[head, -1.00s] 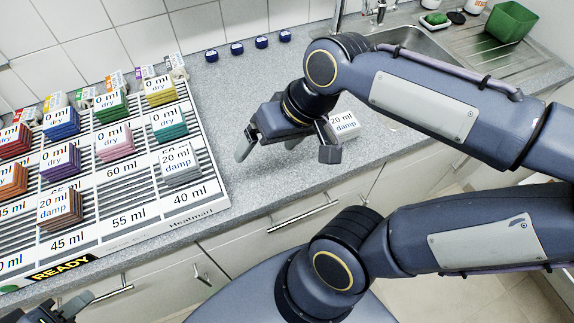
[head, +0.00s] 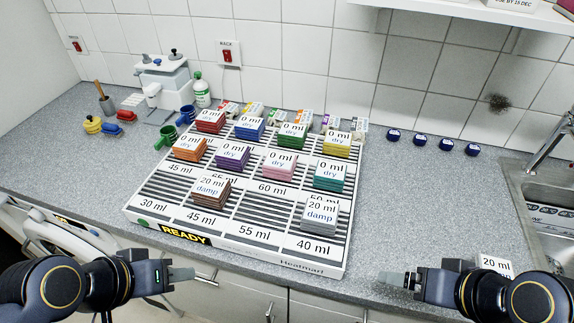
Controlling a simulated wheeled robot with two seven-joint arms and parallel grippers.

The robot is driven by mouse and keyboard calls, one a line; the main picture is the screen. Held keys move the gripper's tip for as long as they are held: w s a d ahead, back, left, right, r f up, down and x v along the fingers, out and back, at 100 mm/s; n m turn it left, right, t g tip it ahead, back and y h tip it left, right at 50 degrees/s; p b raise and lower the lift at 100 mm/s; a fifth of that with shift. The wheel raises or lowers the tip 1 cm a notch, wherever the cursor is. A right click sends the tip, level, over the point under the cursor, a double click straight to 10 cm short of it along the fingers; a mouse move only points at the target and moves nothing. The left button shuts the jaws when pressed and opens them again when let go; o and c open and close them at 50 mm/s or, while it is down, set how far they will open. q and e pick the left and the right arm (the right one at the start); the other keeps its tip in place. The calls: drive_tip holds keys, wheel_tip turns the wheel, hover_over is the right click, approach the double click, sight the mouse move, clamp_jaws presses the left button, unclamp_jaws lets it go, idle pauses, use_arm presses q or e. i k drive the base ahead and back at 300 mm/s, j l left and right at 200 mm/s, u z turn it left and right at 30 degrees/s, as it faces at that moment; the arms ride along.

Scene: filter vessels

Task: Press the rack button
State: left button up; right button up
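In the head view, a red switch on a white wall plate labelled RACK (head: 228,53) is on the tiled wall behind the counter. A heated rack (head: 250,258) on the counter bears a READY sign (head: 186,235) and a round green button (head: 145,223) at its front left corner. My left gripper (head: 182,273) is in front of the rack at lower left, apart from both. My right gripper (head: 393,278) is at lower right, near the counter's front edge. Both are seen edge-on, so their finger gaps are hidden. Neither shows a held object.
Several coloured blocks marked dry or damp sit on the rack. A second red wall switch (head: 76,45) is at far left; its label is hard to read. A white machine (head: 162,85) and green-labelled bottle (head: 202,91) stand below the RACK switch. A 20 ml block (head: 495,265) lies by my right arm.

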sight(142, 221)
drive_tip(key=j+u, duration=0.15)
drive_tip(key=u, duration=0.8)
drive_tip(key=l+u, duration=0.15)
drive_tip(key=u, duration=0.3)
